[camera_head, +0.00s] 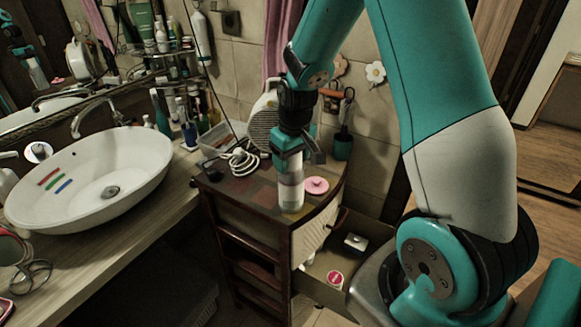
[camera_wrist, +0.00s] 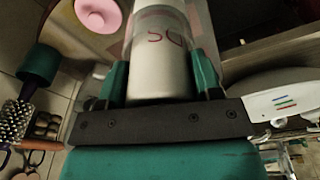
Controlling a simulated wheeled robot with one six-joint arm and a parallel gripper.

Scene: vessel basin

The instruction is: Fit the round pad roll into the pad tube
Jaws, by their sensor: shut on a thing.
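My gripper (camera_head: 290,160) points down over the top of the dark wooden cabinet and is shut on the white round pad roll (camera_wrist: 160,82). In the wrist view, the roll lies between the two green fingers (camera_wrist: 160,80). The pad tube (camera_head: 291,194) stands upright on the cabinet top directly under my gripper. In the wrist view, the clear tube wall with a red marking (camera_wrist: 163,36) appears around the far part of the roll. How deep the roll sits in it is hard to tell. A pink round lid (camera_head: 317,185) lies right of the tube, apart from it.
A white coiled cable (camera_head: 240,160) lies left of the tube. The white basin (camera_head: 95,175) is on the counter further left. A brush holder (camera_head: 343,146) stands behind to the right. An open drawer (camera_head: 350,262) sticks out below the cabinet top.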

